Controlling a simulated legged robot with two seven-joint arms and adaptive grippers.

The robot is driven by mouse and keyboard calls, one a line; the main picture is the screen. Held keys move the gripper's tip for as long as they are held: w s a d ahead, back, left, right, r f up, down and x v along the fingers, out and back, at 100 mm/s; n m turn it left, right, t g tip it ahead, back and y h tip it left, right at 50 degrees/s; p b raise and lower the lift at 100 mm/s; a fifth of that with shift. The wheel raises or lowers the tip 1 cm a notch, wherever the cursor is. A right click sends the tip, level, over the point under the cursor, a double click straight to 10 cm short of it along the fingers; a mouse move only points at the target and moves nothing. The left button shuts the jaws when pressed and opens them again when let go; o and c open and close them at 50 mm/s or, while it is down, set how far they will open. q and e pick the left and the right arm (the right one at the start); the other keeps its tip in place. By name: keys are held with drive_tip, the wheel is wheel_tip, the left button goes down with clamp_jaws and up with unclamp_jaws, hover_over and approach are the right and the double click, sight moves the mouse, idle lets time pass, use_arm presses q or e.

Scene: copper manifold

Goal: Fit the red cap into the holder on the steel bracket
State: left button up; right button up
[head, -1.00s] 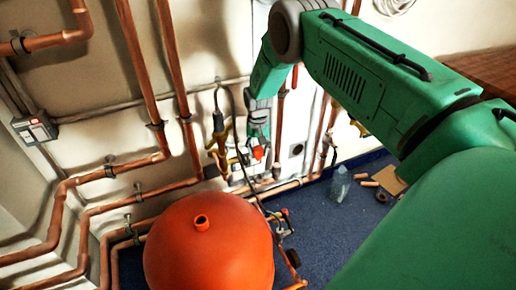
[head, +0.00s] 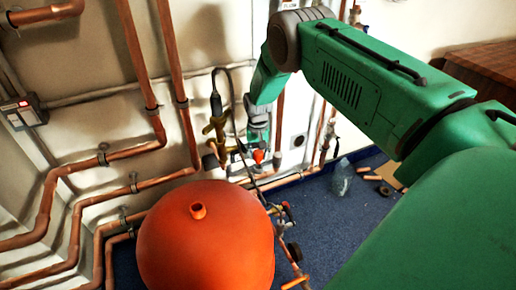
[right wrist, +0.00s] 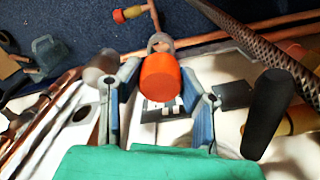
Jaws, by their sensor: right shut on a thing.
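The red cap (head: 258,156) is a small orange-red cylinder at the end of my right gripper (head: 258,143), in front of the pipes on the wall. In the right wrist view the cap (right wrist: 160,80) sits between the two blue-lined fingers of my right gripper (right wrist: 158,72), which is shut on it. A grey ring-like part (right wrist: 158,42) shows just beyond the cap; I cannot tell whether it is the holder or whether the cap touches it. The steel bracket is not clearly made out. My left gripper is not in view.
A large orange tank (head: 205,245) stands in front, below the gripper. Copper pipes (head: 130,90) run along the wall at left. A brass valve with a dark handle (head: 216,105) is close left of the gripper.

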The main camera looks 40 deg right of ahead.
sight(258, 163)
drive_tip(key=shift+f, duration=0.15)
idle(0.3)
drive_tip(key=shift+f+b, duration=1.1)
drive_tip(key=shift+f, duration=0.2)
drive_tip(key=shift+f+b, duration=0.5)
drive_tip(key=shift+f, duration=0.15)
idle(0.3)
drive_tip(key=o, duration=1)
drive_tip(key=shift+r, duration=0.5)
wheel_tip(258, 163, up, 11)
drive_tip(key=shift+f, duration=0.1)
